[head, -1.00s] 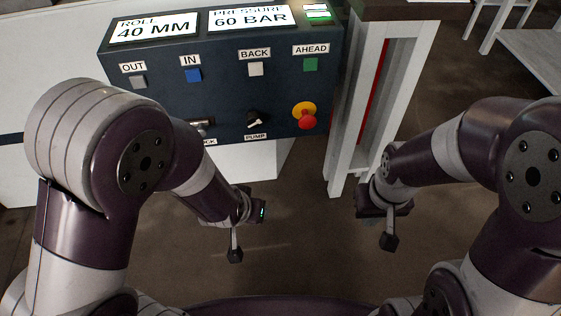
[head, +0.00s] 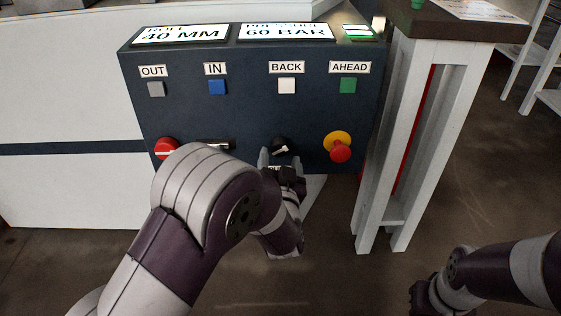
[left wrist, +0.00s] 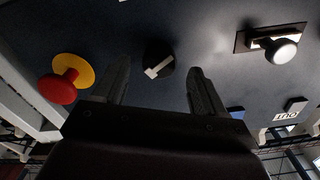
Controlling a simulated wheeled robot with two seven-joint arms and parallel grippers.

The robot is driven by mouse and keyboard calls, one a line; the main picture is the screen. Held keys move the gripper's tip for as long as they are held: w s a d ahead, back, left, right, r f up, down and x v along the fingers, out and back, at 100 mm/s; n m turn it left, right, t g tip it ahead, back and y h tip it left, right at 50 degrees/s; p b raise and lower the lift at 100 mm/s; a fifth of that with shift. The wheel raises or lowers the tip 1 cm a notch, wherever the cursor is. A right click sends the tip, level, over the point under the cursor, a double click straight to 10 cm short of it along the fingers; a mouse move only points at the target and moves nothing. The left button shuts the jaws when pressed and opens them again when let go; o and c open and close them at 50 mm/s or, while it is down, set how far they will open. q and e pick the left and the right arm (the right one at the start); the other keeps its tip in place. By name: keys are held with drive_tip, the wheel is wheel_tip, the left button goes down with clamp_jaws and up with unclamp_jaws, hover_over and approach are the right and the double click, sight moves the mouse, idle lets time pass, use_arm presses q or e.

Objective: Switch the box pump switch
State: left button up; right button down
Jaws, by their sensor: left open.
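The pump switch (head: 280,146) is a black round knob with a white pointer bar, low on the dark front of the control box. It also shows in the left wrist view (left wrist: 158,64), with its pointer bar slanted. My left gripper (head: 280,160) is open just in front of the switch. In the left wrist view its fingers stand on either side of the knob, with no clear contact. The PUMP label is hidden behind my left gripper in the head view. My right gripper (head: 420,297) is low at the right, and its fingers cannot be made out.
A red-and-yellow mushroom button (head: 340,150) is close to the right of the switch. Grey, blue, white and green buttons form a row above. A white-legged table (head: 375,160) stands at the right.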

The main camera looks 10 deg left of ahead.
sight(279, 151)
use_arm(q)
drive_tip(key=x, duration=0.1)
drive_tip(key=b+x, duration=0.1)
drive_tip(key=shift+w+a+f, duration=0.1)
drive_tip(key=shift+w+f, duration=0.1)
drive_tip(key=shift+w, duration=0.2)
drive_tip(key=shift+w+a+r, duration=0.1)
drive_tip(key=shift+w+r, duration=0.05)
drive_tip(key=shift+w, duration=0.2)
use_arm(e)
drive_tip(key=shift+f, duration=0.85)
use_arm(q)
drive_tip(key=c, duration=1.1)
drive_tip(key=shift+o, duration=0.2)
